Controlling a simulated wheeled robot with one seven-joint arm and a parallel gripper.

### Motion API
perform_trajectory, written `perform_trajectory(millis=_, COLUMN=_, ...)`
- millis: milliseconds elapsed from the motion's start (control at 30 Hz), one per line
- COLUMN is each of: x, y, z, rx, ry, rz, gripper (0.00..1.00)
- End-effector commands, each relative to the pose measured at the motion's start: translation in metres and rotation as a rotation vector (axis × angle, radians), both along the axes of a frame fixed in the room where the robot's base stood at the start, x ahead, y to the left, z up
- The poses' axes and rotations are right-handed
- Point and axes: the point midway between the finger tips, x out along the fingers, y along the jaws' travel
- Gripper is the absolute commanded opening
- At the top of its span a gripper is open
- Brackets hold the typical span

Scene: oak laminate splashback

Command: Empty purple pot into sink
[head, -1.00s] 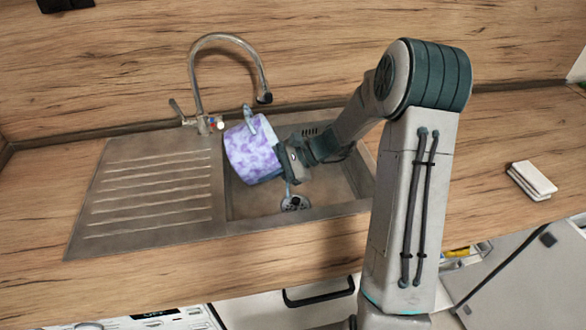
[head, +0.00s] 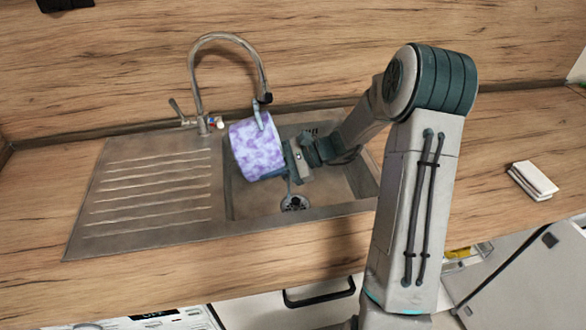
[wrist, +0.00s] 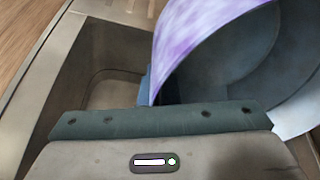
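The purple and white mottled pot (head: 257,150) is held tilted over the basin of the steel sink (head: 335,208). One light handle (head: 258,116) shows on its upper side. My gripper (head: 289,161) is at the pot's right side and appears shut on it; the fingertips are mostly hidden. In the wrist view the pot's purple outer wall (wrist: 195,38) and its dark inside (wrist: 235,60) show close beyond the gripper. I see no contents in the visible part of the inside. The drain (head: 295,203) lies below the pot.
A curved tap (head: 227,38) stands behind the sink, its spout end close above the pot. The ribbed drainboard (head: 150,195) to the left is empty. A white stack, perhaps cloths (head: 533,180), lies on the counter at right.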

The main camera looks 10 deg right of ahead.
Motion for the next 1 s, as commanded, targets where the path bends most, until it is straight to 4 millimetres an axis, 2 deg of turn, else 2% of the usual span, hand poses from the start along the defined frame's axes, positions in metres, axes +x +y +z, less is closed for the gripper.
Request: perform_trajectory(millis=1000, x=0.0, y=-0.012, z=0.007, rx=0.114, ry=-0.003, rz=0.0, gripper=0.0)
